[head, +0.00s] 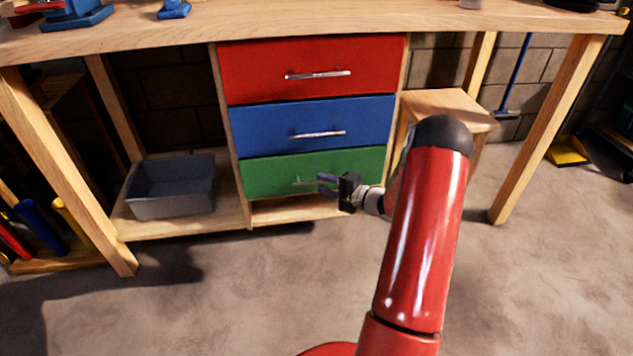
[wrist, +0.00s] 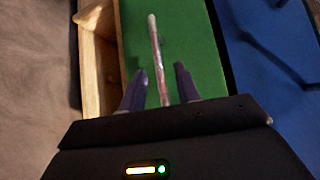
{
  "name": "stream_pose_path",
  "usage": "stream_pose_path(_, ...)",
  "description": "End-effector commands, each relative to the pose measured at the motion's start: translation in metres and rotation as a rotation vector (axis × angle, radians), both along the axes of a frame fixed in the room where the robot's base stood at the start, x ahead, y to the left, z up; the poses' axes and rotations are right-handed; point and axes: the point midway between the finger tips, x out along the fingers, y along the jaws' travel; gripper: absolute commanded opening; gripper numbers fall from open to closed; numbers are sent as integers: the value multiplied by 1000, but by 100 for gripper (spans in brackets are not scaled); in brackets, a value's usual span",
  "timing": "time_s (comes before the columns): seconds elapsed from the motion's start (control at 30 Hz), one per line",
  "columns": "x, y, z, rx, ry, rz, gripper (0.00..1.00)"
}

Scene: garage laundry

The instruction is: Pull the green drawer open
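The green drawer (head: 265,176) is the lowest of three drawers under the workbench and looks shut, its front in line with those above. Its metal bar handle (head: 301,183) is partly covered by my fingers in the head view. My gripper (head: 324,183) is in front of the drawer, reaching in from the right. In the wrist view, my gripper (wrist: 160,72) has its two fingers apart, one on each side of the handle (wrist: 154,42), with a gap showing on both sides. The green front (wrist: 190,45) fills the middle of that view. How deep the fingers reach past the bar is unclear.
The blue drawer (head: 280,125) and red drawer (head: 260,70) are above. A wooden ledge (head: 285,210) runs below the green drawer. A grey bin (head: 172,188) is at left, a wooden stool (head: 448,103) at right. The floor (head: 250,285) in front is clear.

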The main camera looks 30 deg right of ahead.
Motion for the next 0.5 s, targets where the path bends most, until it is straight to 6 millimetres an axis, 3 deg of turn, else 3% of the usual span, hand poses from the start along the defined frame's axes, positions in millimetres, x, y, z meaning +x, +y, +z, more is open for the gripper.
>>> stream_pose_path(0.2,21,12,-3,0,1,1,32)
stream_pose_path(0.5,24,14,-4,0,1,0,32)
